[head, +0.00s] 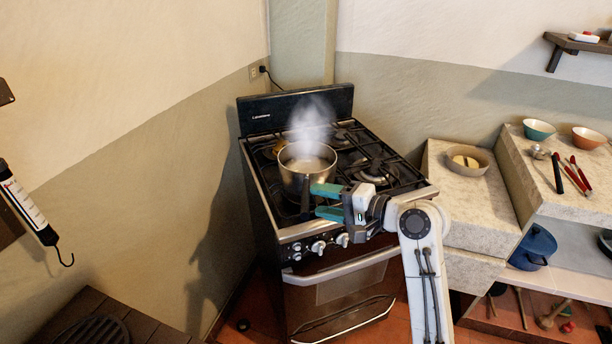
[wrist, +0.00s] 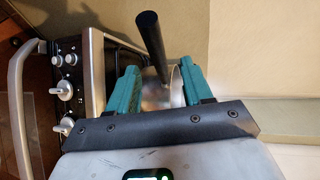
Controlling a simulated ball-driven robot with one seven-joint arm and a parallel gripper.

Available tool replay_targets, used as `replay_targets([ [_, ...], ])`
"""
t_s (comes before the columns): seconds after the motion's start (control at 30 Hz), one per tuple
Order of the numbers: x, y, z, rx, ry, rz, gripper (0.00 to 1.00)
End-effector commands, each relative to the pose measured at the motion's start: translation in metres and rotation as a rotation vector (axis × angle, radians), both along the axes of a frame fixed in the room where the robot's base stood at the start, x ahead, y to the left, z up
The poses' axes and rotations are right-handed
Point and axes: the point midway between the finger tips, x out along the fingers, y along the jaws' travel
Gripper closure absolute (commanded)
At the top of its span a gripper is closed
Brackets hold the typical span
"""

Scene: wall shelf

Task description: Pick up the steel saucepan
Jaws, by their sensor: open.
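The steel saucepan (head: 291,182) sits on the front left of the stove, with steam rising from it and pale contents inside. Its dark handle points toward the stove's front edge. My gripper (head: 314,200) is open at the pan's front right, its teal fingers pointing left beside the handle. In the wrist view the black handle (wrist: 152,40) stands in the gap between the two fingers of my gripper (wrist: 159,66), nearer neither clearly. The pan's shiny body (wrist: 177,88) shows partly behind the right finger. I cannot tell whether a finger touches the handle.
The black stove (head: 333,254) has knobs along its front and a raised back panel. A stone counter (head: 440,210) with a bowl (head: 466,160) stands to the right. Utensils and small bowls lie on the higher counter. A wall is close on the left.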

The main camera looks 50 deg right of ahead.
Motion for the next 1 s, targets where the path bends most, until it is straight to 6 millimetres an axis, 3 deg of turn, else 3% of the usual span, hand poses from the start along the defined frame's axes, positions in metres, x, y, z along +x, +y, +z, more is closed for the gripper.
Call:
replay_targets([
  [0.4,0.046,0.009,-0.011,0.000,0.002,0.001,0.50],
  [0.7,0.050,0.009,-0.013,-0.001,0.002,0.001,0.51],
  [1.0,0.050,0.009,-0.013,-0.001,0.002,0.001,0.79],
])
